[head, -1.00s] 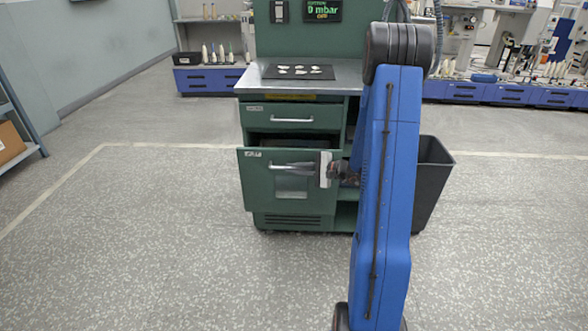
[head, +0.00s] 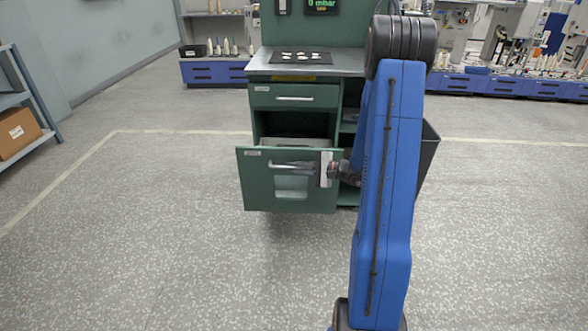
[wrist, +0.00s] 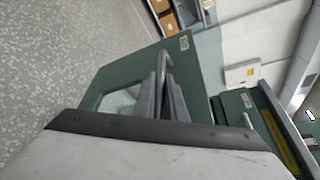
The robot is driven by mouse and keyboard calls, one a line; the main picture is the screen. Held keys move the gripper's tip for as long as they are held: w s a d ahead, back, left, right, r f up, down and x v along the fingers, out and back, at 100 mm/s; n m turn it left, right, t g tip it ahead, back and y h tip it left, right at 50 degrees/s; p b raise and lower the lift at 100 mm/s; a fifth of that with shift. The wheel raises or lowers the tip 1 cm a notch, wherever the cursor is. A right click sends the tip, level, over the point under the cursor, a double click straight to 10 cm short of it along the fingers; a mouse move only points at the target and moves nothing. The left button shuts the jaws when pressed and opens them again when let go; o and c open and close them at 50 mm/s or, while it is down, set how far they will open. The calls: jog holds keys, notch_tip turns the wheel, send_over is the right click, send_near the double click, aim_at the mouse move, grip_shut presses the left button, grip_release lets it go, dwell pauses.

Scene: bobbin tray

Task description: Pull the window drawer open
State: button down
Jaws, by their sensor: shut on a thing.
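The window drawer (head: 256,182) is the lower green drawer of the green cabinet, with a small window (head: 291,187) and a bar handle (head: 283,166). It stands pulled out from the cabinet, and its inside shows above the front panel. My gripper (head: 316,169) is at the right end of that handle. In the wrist view, the fingers (wrist: 163,98) are shut on the handle (wrist: 166,60), with the green drawer front (wrist: 120,72) behind them. My arm hides part of the cabinet's right side.
The closed upper drawer (head: 295,97) sits above, under a metal worktop (head: 340,65) with a dark mat holding small pale pieces. A dark bin (head: 428,150) stands to the right, partly behind my arm. A shelf with a box (head: 15,130) is at far left. The floor in front is clear.

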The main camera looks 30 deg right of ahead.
jog(key=c, duration=1.8)
grip_release()
jog(key=shift+d, duration=0.1)
jog(key=v, duration=1.7)
jog(key=shift+s+d, duration=0.1)
jog(key=shift+s, duration=0.1)
